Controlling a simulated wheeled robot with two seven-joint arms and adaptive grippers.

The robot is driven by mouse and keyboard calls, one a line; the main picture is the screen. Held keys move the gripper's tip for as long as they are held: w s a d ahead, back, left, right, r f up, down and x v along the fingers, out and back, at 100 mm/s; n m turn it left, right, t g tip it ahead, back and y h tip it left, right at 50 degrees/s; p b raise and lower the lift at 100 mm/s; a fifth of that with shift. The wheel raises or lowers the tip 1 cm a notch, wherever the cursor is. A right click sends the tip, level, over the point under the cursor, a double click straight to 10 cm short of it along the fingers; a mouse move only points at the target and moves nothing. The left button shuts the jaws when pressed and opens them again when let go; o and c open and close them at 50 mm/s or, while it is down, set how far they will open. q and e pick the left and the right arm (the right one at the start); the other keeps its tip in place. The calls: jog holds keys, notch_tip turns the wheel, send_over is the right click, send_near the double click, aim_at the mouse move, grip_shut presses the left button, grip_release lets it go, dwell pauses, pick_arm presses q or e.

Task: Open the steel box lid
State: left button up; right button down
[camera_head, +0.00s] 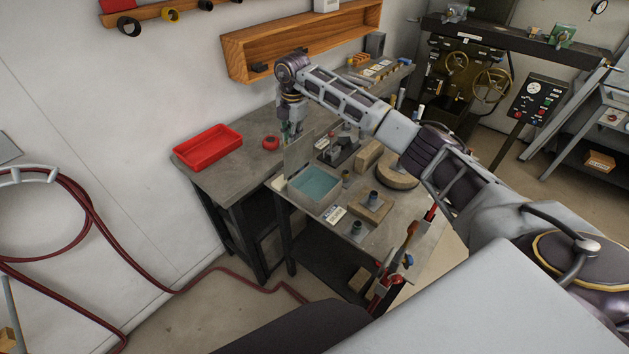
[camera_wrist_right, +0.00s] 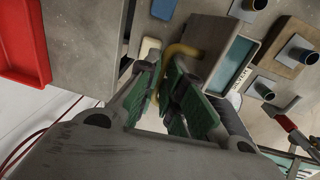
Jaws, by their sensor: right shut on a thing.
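The steel box (camera_head: 318,207) stands on the grey workbench in the head view, with a teal inside showing. Its lid (camera_head: 298,155) stands raised, roughly upright, at the box's far left side. My right gripper (camera_head: 291,130) is at the top of the lid, fingers pointing down. In the right wrist view, the green-padded fingers (camera_wrist_right: 172,92) are closed around a yellow curved handle (camera_wrist_right: 184,50) beside the lid; the exact contact is partly hidden by the pads. The teal inside (camera_wrist_right: 234,62) shows there too. My left gripper is not in view.
A red tray (camera_head: 208,148) and a red ring (camera_head: 271,142) lie on the bench left of the box. A wooden shelf (camera_head: 300,38) hangs on the wall behind.

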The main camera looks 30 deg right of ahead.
jog(key=shift+w+a, duration=0.1)
jog(key=shift+a, duration=0.05)
jog(key=shift+w+a+f, duration=0.2)
jog(key=shift+w+a, duration=0.05)
jog(key=shift+w, duration=0.3)
jog(key=shift+w+a+f, duration=0.2)
jog(key=shift+w, duration=0.35)
jog(key=c, duration=1.4)
grip_release()
jog(key=shift+c, duration=0.2)
jog(key=shift+d+r, duration=0.1)
